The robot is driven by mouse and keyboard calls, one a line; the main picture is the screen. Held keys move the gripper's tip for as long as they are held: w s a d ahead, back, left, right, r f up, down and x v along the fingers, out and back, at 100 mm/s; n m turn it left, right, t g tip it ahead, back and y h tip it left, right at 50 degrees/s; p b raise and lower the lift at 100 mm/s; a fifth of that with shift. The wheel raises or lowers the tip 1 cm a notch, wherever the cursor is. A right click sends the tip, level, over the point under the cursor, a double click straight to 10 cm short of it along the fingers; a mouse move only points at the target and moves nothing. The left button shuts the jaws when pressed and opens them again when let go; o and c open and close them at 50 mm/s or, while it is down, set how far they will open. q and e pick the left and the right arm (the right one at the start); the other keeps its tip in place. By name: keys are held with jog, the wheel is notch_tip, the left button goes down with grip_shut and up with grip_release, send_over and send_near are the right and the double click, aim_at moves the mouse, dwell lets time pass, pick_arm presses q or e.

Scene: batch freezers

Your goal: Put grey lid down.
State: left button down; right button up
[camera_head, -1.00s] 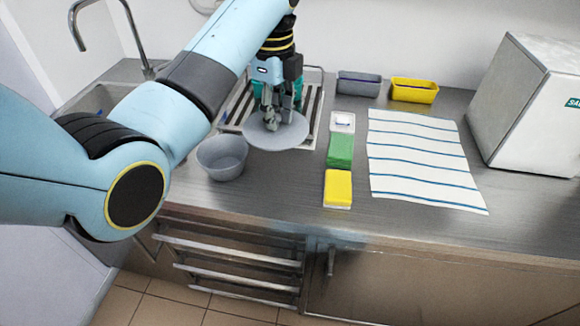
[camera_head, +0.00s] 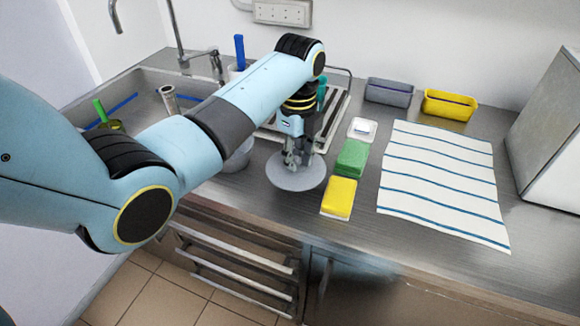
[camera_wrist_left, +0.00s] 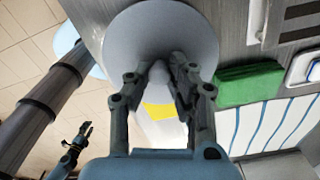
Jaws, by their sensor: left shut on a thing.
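The grey lid (camera_head: 296,180) is a flat round disc at the counter's front, left of the yellow sponge. My left gripper (camera_head: 297,158) is above it, pointing down and shut on its knob. In the left wrist view the fingers (camera_wrist_left: 163,75) close on the knob, and the lid (camera_wrist_left: 160,30) fills the top middle. I cannot tell whether the lid touches the counter. The grey bowl (camera_head: 238,160) stands left of the lid, partly hidden by my left arm. My right gripper (camera_wrist_left: 77,142) shows small at the lower left of the wrist view; its opening is unclear.
The yellow sponge (camera_head: 339,198), green sponge (camera_head: 352,158) and white dish (camera_head: 362,129) line up right of the lid. A striped cloth (camera_head: 443,180) lies further right. Grey (camera_head: 389,92) and yellow (camera_head: 449,105) bins stand behind. The sink (camera_head: 150,85) is at left.

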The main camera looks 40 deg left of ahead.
pick_arm(q)
jog(key=shift+w+a+f, duration=0.15)
jog(key=shift+a+f, duration=0.15)
jog(key=shift+a, duration=0.2)
jog(key=shift+w+a+f, duration=0.1)
jog(key=shift+a+f, duration=0.2)
jog(key=shift+a, duration=0.2)
jog(key=shift+a+f, duration=0.1)
jog(key=shift+f, duration=0.2)
notch_tip(320, 180, down, 3)
jog(key=shift+f, duration=0.4)
jog(key=c, duration=1.2)
grip_release()
pick_arm(e)
jog(key=shift+w+r, duration=0.15)
jog(key=shift+w, duration=0.05)
